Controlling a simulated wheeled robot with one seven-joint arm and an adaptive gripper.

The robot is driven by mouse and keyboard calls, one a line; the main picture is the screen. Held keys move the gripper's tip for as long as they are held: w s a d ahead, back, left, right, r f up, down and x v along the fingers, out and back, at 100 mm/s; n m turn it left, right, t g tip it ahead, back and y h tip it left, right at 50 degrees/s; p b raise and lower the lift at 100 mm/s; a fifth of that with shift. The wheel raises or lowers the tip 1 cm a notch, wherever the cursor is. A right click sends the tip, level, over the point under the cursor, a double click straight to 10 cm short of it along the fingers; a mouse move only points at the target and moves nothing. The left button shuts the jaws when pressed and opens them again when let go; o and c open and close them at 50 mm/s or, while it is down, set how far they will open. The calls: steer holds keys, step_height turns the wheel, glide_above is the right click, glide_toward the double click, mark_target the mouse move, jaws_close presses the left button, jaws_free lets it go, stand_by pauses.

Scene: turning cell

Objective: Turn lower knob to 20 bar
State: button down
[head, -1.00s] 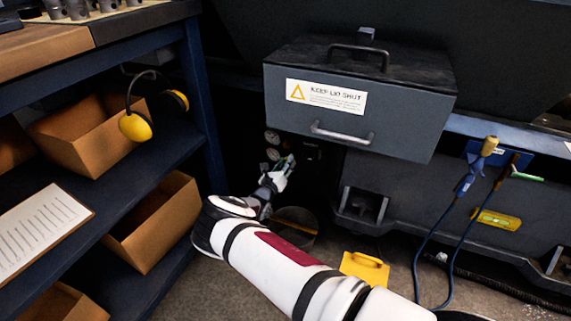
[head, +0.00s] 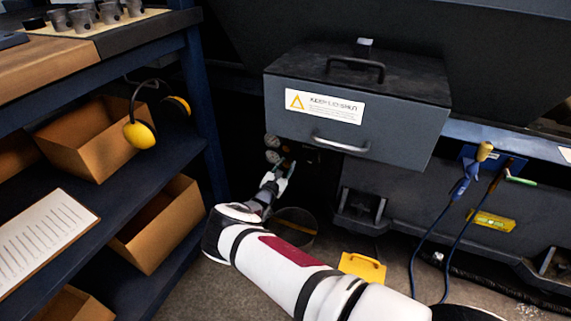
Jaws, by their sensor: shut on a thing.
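Two small round gauges sit one above the other on the dark machine face, under the left end of the grey box: an upper gauge (head: 271,140) and a lower gauge (head: 272,156). Their scales and needles are too small to read. My gripper (head: 287,167) reaches in from below, just right of the lower gauge, with its fingers at the dark panel. It is shut on what appears to be the lower knob, which the fingers and shadow hide. The knob's angle cannot be told.
The grey lidded box (head: 385,122) with its front handle (head: 341,145) overhangs the gripper. A blue shelf (head: 205,110) with cartons stands left. A round bin (head: 297,222) is under my wrist. A yellow plate (head: 362,267) lies on the floor.

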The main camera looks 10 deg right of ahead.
steer(key=m+p, duration=0.1)
steer(key=m, duration=0.3)
steer(key=shift+m+p, duration=0.3)
steer(key=shift+p, duration=0.1)
steer(key=shift+f+m+p, duration=0.1)
steer(key=shift+m+p, duration=0.7)
steer(key=shift+m, duration=1.5)
steer(key=shift+s, duration=0.1)
steer(key=c, duration=1.3)
jaws_free()
steer(key=v, duration=1.2)
